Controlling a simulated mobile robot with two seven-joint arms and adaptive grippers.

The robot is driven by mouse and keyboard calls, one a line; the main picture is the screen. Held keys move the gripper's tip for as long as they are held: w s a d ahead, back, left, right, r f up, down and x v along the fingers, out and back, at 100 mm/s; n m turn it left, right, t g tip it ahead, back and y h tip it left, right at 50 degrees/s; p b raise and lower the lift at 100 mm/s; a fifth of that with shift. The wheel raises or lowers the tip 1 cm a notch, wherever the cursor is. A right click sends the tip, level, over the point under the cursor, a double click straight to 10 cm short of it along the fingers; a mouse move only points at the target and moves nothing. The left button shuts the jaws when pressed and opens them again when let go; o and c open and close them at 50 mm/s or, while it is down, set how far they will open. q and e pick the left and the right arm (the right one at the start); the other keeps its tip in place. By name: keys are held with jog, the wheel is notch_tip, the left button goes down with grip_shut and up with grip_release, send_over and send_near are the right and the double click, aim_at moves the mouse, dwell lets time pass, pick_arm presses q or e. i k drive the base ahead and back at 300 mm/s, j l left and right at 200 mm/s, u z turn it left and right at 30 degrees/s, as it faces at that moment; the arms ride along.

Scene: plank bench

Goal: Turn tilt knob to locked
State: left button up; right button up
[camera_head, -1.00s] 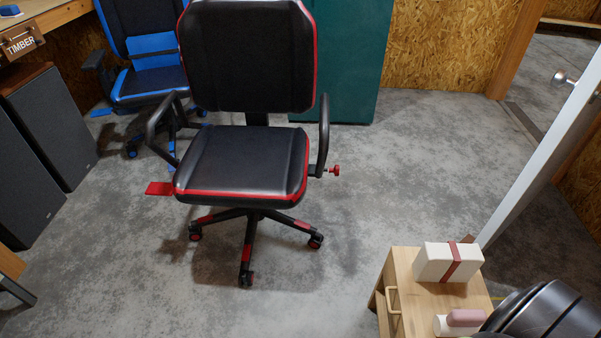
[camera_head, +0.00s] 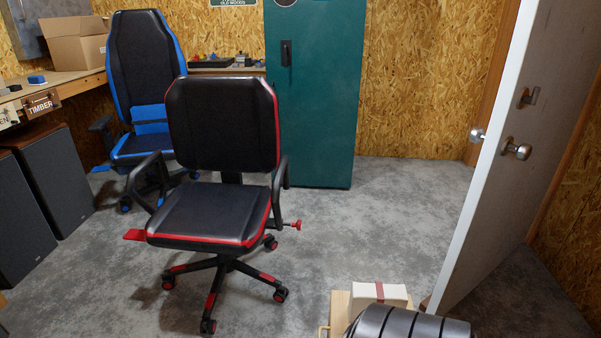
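A black office chair with red trim (camera_head: 205,205) stands on the concrete floor, left of the middle. A small red knob (camera_head: 297,225) sticks out on a short stem from the right side under its seat. No marking on the knob can be read from here. A dark ribbed part of my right arm shows at the bottom edge, well in front of the chair. Neither of my grippers is in view.
A blue-trimmed chair (camera_head: 146,85) stands behind to the left, near dark speakers (camera_head: 42,185). A green cabinet (camera_head: 313,100) stands at the back. A white box (camera_head: 378,293) sits on a wooden cabinet at the bottom. An open door (camera_head: 520,160) is at right. Floor right of the chair is clear.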

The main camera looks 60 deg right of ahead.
aim_at(298, 224)
jog(key=k+z, duration=0.2)
jog(key=z, duration=0.25)
jog(key=k+l+z, duration=0.1)
jog(key=z, duration=0.3)
jog(key=k+l+z, duration=0.15)
jog(key=z, duration=0.3)
jog(key=k+l, duration=0.05)
